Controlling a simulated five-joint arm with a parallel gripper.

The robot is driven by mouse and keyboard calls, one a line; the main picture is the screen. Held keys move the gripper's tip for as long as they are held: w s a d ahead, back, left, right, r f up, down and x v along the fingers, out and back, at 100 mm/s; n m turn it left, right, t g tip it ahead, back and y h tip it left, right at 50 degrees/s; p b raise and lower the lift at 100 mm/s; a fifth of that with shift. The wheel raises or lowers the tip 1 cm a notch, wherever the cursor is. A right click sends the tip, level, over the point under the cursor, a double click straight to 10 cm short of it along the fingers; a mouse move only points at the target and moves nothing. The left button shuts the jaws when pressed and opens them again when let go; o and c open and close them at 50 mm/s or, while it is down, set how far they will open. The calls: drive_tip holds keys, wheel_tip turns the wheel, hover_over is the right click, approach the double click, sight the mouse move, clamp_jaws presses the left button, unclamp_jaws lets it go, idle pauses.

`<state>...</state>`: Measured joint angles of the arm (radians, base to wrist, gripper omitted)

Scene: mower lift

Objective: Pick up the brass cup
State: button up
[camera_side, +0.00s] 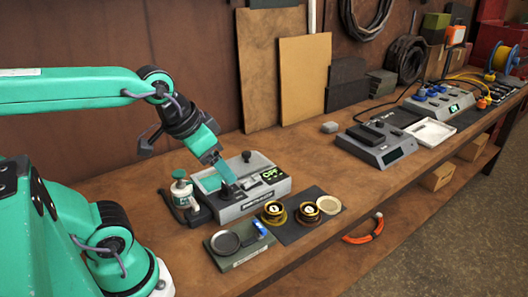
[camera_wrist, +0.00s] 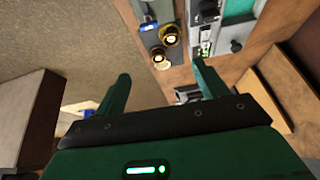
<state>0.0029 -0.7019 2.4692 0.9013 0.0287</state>
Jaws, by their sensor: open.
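Two brass-coloured cups with dark bodies and pale round tops stand side by side on a dark mat; in the side view one is on the left (camera_side: 274,212) and one on the right (camera_side: 308,212). I cannot tell which is the task's cup. Both show in the wrist view, one higher (camera_wrist: 169,35) and one lower (camera_wrist: 157,55), beyond the gap between my fingertips. My gripper (camera_wrist: 160,72) is open and empty, its green fingers wide apart. In the side view my gripper (camera_side: 222,168) hangs over the grey device, left of and behind the cups, apart from them.
A grey device (camera_side: 258,206) with a green display stands behind the cups. A green scale-like tray (camera_side: 240,258) with a dark round pan lies in front-left. A white-and-green bottle (camera_side: 182,190) stands left. A pale disc (camera_side: 329,205) lies right of the cups.

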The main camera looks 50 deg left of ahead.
drive_tip(key=w+m+g, duration=0.1)
drive_tip(key=w+m, duration=0.1)
drive_tip(key=w, duration=0.4)
drive_tip(key=m+g, duration=0.4)
drive_tip(key=m, duration=0.3)
hover_over(309, 210)
wheel_tip(309, 210, down, 16)
drive_tip(key=shift+r, duration=0.25)
drive_tip(key=shift+d+f, duration=0.1)
drive_tip(key=shift+f, duration=0.1)
drive_tip(key=shift+w+f, duration=0.1)
drive_tip(key=shift+f, duration=3.8)
drive_tip(key=c, duration=1)
drive_tip(key=shift+r, duration=0.2)
